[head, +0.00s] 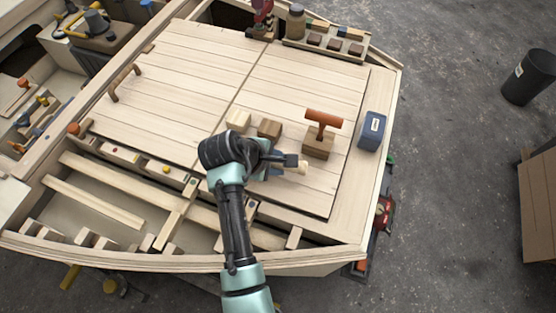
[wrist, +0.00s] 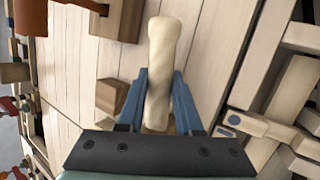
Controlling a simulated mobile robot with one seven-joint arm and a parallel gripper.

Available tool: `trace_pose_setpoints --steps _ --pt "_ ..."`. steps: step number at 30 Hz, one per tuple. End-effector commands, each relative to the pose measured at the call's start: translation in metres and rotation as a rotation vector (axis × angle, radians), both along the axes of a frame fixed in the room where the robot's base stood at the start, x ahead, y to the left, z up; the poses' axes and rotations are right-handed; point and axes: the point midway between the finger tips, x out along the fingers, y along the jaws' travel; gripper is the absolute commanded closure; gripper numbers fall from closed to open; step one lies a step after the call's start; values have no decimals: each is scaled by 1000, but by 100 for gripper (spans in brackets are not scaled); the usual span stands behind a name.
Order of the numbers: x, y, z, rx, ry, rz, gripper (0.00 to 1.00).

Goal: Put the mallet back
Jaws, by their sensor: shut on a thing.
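My gripper (head: 292,161) is shut on a pale, rounded wooden piece, which sticks out to the right past the fingers (head: 302,167). In the wrist view this pale piece (wrist: 163,60) lies between the two blue fingers (wrist: 158,105), its thicker far end beyond them. I cannot tell whether it is part of a mallet. A T-shaped tool with an orange-brown crosspiece (head: 323,118) stands upright at a wooden block (head: 318,147), up and right of my gripper. In the wrist view this block (wrist: 120,18) is at the top left.
A brown block (head: 269,128) and a pale block (head: 238,120) stand close above my gripper. A blue box (head: 372,130) is at the deck's right edge. A tray (head: 350,53) with a jar (head: 295,22) is at the back. The plank deck (head: 200,65) beyond the blocks is mostly clear.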

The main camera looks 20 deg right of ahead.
Motion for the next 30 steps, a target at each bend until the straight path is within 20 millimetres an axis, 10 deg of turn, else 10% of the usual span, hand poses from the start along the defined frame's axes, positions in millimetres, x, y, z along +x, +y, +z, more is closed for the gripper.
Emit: trace_pose_setpoints --steps 10,11,16,30 --pt "1 0 -4 0 -3 -1 100" --pt "1 0 -4 0 -3 -1 61" --pt "0 0 -4 0 -2 0 31" --pt "-3 9 11 -1 -1 2 31"
